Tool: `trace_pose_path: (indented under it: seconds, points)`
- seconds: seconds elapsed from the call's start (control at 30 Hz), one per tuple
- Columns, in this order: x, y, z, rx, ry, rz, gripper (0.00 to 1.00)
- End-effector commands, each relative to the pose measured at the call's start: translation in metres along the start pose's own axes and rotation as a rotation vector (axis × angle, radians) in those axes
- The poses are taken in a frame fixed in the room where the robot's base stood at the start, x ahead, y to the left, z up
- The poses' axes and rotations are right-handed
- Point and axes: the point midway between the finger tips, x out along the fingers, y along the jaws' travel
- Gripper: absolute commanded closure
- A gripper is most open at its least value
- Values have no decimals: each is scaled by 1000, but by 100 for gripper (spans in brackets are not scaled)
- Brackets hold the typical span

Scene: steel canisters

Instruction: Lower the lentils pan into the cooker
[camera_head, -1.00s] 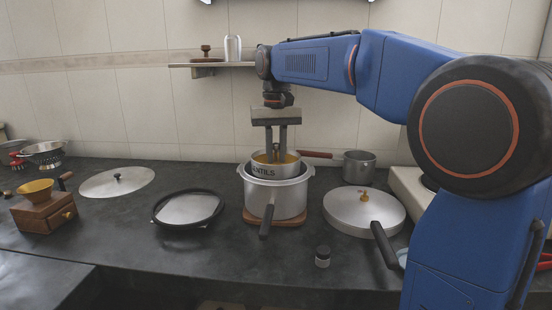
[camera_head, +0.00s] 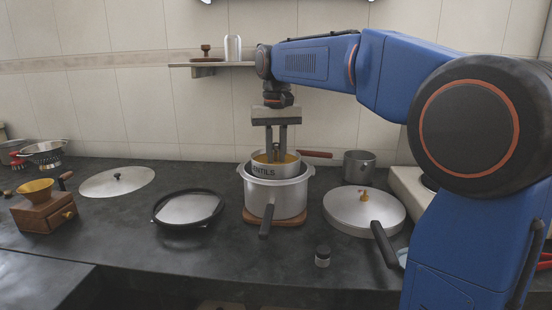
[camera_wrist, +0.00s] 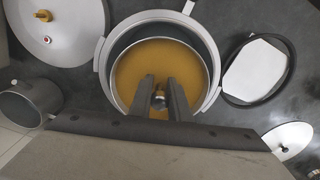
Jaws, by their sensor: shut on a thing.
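The lentils pan (camera_head: 264,170) is a small metal pan with its name on the side and yellow-brown contents. It sits partly inside the mouth of the cooker (camera_head: 281,198), a larger silver pot with a dark handle toward me, standing on a wooden board. In the wrist view the pan's contents (camera_wrist: 190,60) show as a round surface within the cooker's rim (camera_wrist: 103,75). My gripper (camera_head: 276,158) points straight down over the pan and is shut on a part at its middle, with a small dark knob (camera_wrist: 159,97) between the fingers. The pan's lower part is hidden by the cooker wall.
A silver lid with a brass weight (camera_head: 350,209) lies right of the cooker. A small pot (camera_head: 359,166) is behind right. A wall shelf (camera_head: 215,65) is above left.

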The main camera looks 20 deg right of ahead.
Motion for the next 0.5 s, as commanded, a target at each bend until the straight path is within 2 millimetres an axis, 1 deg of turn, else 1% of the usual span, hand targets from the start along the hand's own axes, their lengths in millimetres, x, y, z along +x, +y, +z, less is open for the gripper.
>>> trace_pose_path:
  seconds: [0.5]
  points:
    - [9, 0, 0, 0, 0, 0, 100]
